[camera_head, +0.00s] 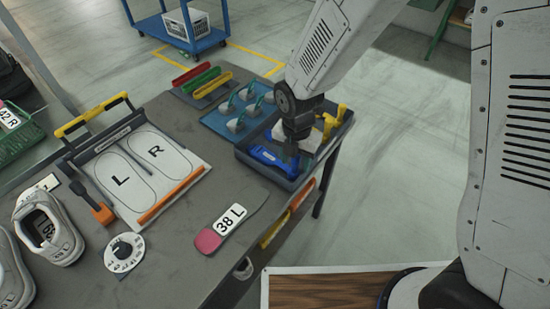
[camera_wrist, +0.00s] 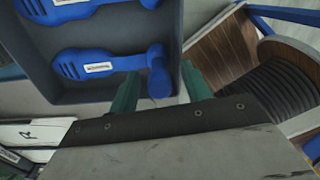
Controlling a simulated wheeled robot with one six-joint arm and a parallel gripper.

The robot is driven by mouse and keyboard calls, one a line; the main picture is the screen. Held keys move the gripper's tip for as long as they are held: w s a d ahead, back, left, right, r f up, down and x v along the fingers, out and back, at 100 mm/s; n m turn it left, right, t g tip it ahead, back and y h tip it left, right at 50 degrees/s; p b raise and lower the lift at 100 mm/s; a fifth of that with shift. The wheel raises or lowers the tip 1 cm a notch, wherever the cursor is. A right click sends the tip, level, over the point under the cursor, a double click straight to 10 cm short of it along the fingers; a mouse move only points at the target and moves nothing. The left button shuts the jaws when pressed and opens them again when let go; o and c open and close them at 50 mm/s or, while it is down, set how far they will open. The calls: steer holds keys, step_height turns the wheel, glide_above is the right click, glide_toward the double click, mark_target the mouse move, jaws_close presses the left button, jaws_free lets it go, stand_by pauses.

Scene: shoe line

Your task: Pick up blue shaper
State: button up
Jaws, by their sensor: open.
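A blue shaper (camera_head: 270,159) lies in the front of a dark tray (camera_head: 241,154) at the table's right edge. In the wrist view, two blue shapers lie side by side in the tray; the nearer one (camera_wrist: 100,65) has its knobbed end (camera_wrist: 160,80) between my fingertips, and the other (camera_wrist: 55,10) is cut off by the top edge. My gripper (camera_head: 298,148) is over the tray. Its green fingers show in the wrist view (camera_wrist: 159,77), open on either side of the knobbed end. I cannot tell whether they touch it.
A yellow tool (camera_head: 335,119) and a white piece (camera_head: 308,141) are also in the tray. A blue mat (camera_head: 214,121) with several small pieces is behind it. A pink-ended 38 L insole (camera_head: 228,221) lies in front. A last board (camera_head: 150,170) and shoes (camera_head: 48,232) are left.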

jaws_close()
